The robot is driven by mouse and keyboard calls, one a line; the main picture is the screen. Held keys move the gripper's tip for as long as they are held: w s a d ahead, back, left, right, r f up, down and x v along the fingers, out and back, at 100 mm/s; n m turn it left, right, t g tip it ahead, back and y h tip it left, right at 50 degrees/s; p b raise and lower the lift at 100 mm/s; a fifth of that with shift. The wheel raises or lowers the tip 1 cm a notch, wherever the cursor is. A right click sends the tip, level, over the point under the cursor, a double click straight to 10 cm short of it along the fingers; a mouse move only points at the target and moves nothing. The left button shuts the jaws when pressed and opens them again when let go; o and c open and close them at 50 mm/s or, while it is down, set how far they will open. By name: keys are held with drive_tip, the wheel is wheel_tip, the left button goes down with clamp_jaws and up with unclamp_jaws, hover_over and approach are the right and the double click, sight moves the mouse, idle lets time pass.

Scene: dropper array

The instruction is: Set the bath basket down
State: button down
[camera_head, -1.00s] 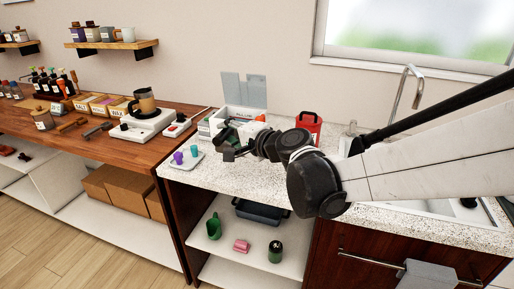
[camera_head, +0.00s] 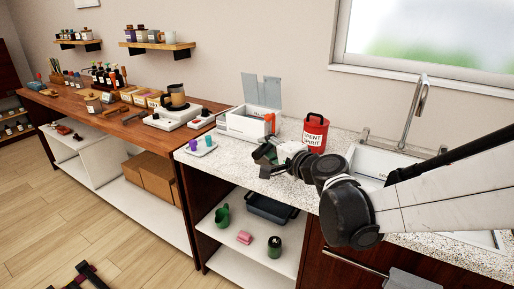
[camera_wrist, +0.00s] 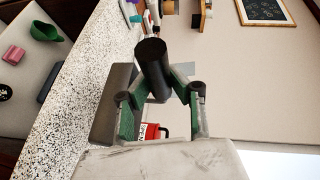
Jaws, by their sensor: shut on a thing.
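My gripper (camera_head: 265,162) is over the speckled counter, in front and slightly right of the white bath box (camera_head: 243,124), whose lid stands open. In the wrist view its green-padded fingers (camera_wrist: 160,98) are shut on a black cylindrical grip (camera_wrist: 152,62), probably the bath basket's handle. A dark grey slab (camera_wrist: 110,105) shows behind the left finger; I cannot tell whether it is part of the held thing. In the head view a small dark block (camera_head: 265,172) shows at the gripper's end. The basket's body and any contact with the counter cannot be made out.
A red canister (camera_head: 315,133) stands right of the bath box. A tray (camera_head: 200,148) with small cups lies to the left. The sink and tap (camera_head: 414,112) are to the right. Shelves below hold a green scoop (camera_head: 222,216), a pink block and a dark bin.

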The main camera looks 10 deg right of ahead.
drive_tip(key=d+f+b, duration=0.2)
drive_tip(key=d+f, duration=0.4)
drive_tip(key=f, duration=0.1)
drive_tip(key=shift+s+d+f, duration=0.15)
drive_tip(key=shift+d+f, duration=0.05)
drive_tip(key=shift+f, duration=0.2)
drive_tip(key=c, duration=1.6)
unclamp_jaws()
drive_tip(key=shift+c, duration=0.2)
